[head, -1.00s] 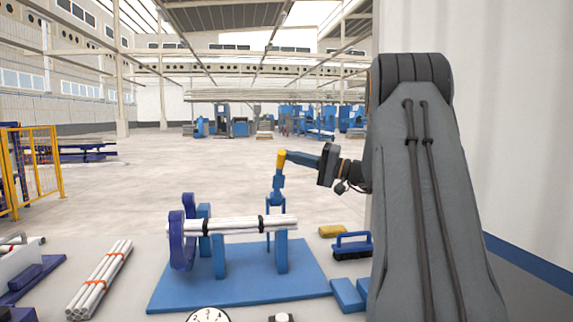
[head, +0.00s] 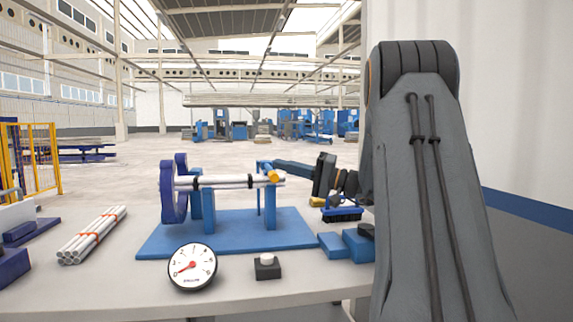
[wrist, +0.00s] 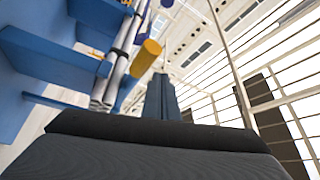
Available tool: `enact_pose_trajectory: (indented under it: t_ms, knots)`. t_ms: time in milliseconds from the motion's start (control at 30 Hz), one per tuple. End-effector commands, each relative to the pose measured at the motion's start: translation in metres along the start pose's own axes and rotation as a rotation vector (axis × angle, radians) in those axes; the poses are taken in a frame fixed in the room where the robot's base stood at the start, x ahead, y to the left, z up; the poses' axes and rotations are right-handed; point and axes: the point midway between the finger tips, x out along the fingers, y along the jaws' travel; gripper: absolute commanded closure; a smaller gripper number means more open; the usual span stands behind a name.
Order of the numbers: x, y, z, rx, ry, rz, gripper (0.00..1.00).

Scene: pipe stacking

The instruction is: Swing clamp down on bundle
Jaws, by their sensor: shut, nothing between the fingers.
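A bundle of white pipes (head: 230,182) with black bands lies level across two blue supports on a blue base plate (head: 180,242). The clamp's blue part (head: 262,166) stands at the bundle's right end, and its yellow handle (head: 272,176) is low, at the height of the pipes. Whether the clamp touches the pipes cannot be told. My gripper (head: 279,165) is shut and empty, its blue fingers just above and beside the yellow handle. In the wrist view the yellow handle (wrist: 146,58) is just beyond the shut fingers (wrist: 160,80), left of their tips, near the pipe ends (wrist: 113,85).
A purple ring (head: 168,190) stands around the bundle's left end. Loose banded pipes (head: 92,235) lie left; blue blocks (head: 345,245) and a brush (head: 342,214) lie right.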

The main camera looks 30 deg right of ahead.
Motion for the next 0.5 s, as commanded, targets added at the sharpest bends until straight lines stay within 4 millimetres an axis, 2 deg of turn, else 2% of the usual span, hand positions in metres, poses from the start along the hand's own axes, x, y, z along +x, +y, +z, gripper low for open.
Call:
enact_pose_trajectory:
  t_ms: [33, 200, 500]
  knots:
    - [0.0, 0.009, 0.003, 0.001, -0.001, 0.0, 1.0]
    - [0.0, 0.022, 0.008, 0.002, -0.004, 0.0, 1.0]
    - [-0.002, 0.036, 0.012, 0.011, -0.004, 0.008, 1.0]
